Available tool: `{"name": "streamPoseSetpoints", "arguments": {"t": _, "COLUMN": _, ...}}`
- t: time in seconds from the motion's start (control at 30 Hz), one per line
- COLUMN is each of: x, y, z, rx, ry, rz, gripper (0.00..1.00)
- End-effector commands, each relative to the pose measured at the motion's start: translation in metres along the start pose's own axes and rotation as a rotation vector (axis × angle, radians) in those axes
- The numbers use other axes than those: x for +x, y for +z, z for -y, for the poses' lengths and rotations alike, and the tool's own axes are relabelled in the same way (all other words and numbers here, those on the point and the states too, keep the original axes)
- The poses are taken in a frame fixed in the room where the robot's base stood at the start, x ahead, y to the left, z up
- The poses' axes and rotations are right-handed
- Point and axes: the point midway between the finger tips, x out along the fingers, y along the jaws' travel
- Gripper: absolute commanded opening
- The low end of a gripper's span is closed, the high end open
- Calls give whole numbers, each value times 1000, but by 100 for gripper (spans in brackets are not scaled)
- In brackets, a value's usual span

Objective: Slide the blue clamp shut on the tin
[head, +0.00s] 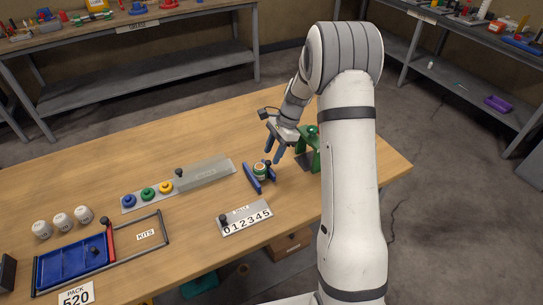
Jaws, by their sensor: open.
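The blue clamp (252,180) sits on the wooden table, right of the table's middle. Its two blue jaws stand on either side of a small tin (260,173) with a pale and green side. A dark knob shows at the far end of the right jaw. I cannot tell whether the jaws touch the tin. My gripper (273,155) is open and empty, pointing down just beyond the clamp and a little above it. Its two blue fingers are apart.
A green stand (309,143) is close right of my gripper, partly hidden by my arm. A grey slide rail (207,174) with coloured knobs lies left of the clamp. A number plate (246,218) lies in front. A blue tray (75,262) and white pots (62,221) are far left.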

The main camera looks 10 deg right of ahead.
Motion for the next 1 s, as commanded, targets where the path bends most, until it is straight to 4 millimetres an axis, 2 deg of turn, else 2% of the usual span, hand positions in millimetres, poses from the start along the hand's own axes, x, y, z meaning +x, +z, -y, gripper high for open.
{"name": "streamPoseSetpoints", "arguments": {"t": 0.2, "x": -37, "y": -1, "z": 0, "rx": 0, "ry": -4, "rz": -2, "gripper": 41}}
{"name": "streamPoseSetpoints", "arguments": {"t": 0.33, "x": -52, "y": 0, "z": 0, "rx": 0, "ry": -3, "rz": 0, "gripper": 41}}
{"name": "streamPoseSetpoints", "arguments": {"t": 0.87, "x": -57, "y": 0, "z": 0, "rx": -1, "ry": -1, "rz": 0, "gripper": 41}}
{"name": "streamPoseSetpoints", "arguments": {"t": 1.0, "x": -66, "y": 8, "z": -6, "rx": -44, "ry": -7, "rz": -19, "gripper": 41}}
